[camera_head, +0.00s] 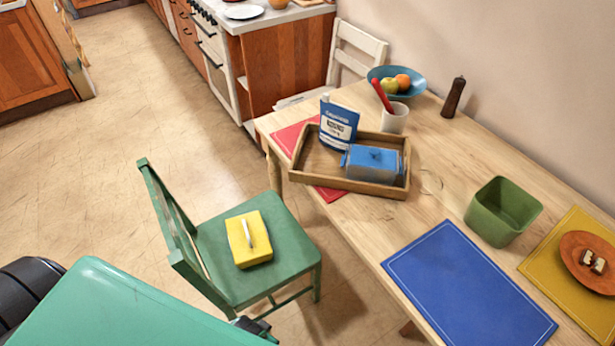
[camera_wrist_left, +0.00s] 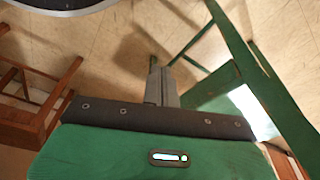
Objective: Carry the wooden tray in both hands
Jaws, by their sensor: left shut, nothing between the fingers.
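The wooden tray (camera_head: 345,184) rests on the table, partly over a red placemat (camera_head: 331,193). A blue and white carton (camera_head: 339,122) stands at its back left. My left gripper (camera_wrist_left: 161,86) shows in the left wrist view, shut and empty, low beside the green chair (camera_wrist_left: 213,90). It is well apart from the tray, which is not in that view. My right gripper is in neither view.
The green chair (camera_head: 254,279) stands at the table's left side with a yellow object (camera_head: 249,250) on its seat. The wooden table (camera_head: 445,150) also bears a white mug (camera_head: 394,119), fruit bowl (camera_head: 375,73), pepper mill (camera_head: 453,98), green bin (camera_head: 497,222) and blue placemat (camera_head: 465,290).

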